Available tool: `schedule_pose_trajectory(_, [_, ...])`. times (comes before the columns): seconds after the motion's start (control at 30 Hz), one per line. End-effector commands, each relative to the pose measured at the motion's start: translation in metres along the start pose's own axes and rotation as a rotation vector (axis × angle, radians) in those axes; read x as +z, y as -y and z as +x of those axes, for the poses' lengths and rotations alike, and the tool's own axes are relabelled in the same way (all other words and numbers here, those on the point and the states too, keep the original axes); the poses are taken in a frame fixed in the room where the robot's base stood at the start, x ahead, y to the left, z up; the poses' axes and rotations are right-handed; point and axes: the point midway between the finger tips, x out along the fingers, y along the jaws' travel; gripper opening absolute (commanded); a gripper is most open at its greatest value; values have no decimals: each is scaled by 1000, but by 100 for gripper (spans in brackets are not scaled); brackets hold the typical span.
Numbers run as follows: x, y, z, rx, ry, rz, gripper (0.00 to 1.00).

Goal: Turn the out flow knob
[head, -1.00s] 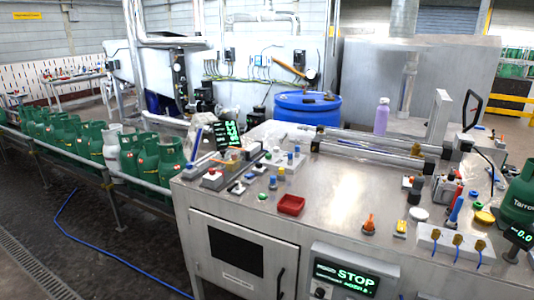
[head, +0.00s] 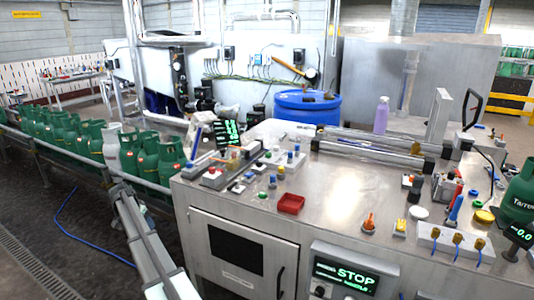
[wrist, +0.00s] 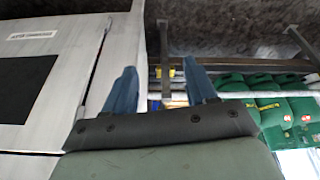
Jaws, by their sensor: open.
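A small round knob (head: 320,291) sits on the cabinet front, below the left end of the green-lit STOP display (head: 344,275). I cannot read a label there, so I cannot tell whether it is the out flow knob. My arm reaches up from the bottom edge in the head view, left of the cabinet and in front of the conveyor, well left of that knob. In the wrist view my gripper (wrist: 161,78) is open, with two blue fingers apart and nothing between them. No knob shows in the wrist view.
The steel cabinet (head: 200,190) carries buttons, a red tray (head: 291,204) and several small parts on its top. The conveyor rail (head: 75,152) with green gas cylinders (head: 170,157) runs at left; cylinders also show at right in the wrist view (wrist: 270,103). A blue hose lies on the floor.

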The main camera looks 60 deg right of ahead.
Motion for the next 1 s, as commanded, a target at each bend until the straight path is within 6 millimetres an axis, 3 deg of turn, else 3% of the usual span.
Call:
schedule_pose_trajectory(0.03, [-31, 6, -17, -8, -20, 45, 56])
schedule_pose_trajectory(0.2, [-119, 5, -73, -29, -80, 200, 56])
schedule_pose_trajectory(0.37, [-208, -22, -128, -29, -127, 362, 56])
schedule_pose_trajectory(0.5, [-288, -84, -165, 14, -145, 517, 56])
schedule_pose_trajectory(0.6, [-327, -137, -176, 63, -136, 604, 56])
schedule_pose_trajectory(0.8, [-384, -249, -188, 173, -100, 756, 56])
schedule_pose_trajectory(1.0, [-419, -346, -201, 266, -60, 880, 56])
